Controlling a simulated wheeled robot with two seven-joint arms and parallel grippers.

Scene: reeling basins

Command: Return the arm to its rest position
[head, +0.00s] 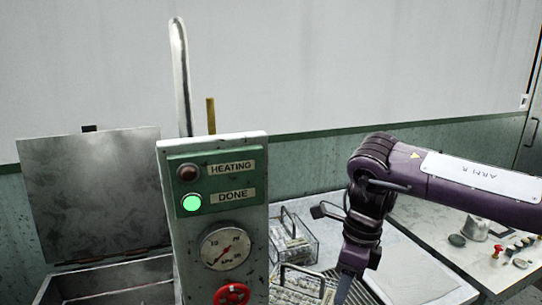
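My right arm (470,183), purple with a white label plate, comes in from the right and bends down at the wrist. My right gripper (345,288) points down at the lower edge of the head view, beside a wire basket (300,285). Its fingertips are cut off or hidden, so I cannot tell whether it is open or shut. My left gripper and arm are not in view.
A control box (215,235) with a lit green DONE lamp (191,203), an unlit HEATING lamp, a gauge (225,249) and a red valve wheel (231,295) stands centre-left. An open-lidded metal basin (115,275) is left. Another basket (292,240) sits behind. Small items crowd the right table (450,245).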

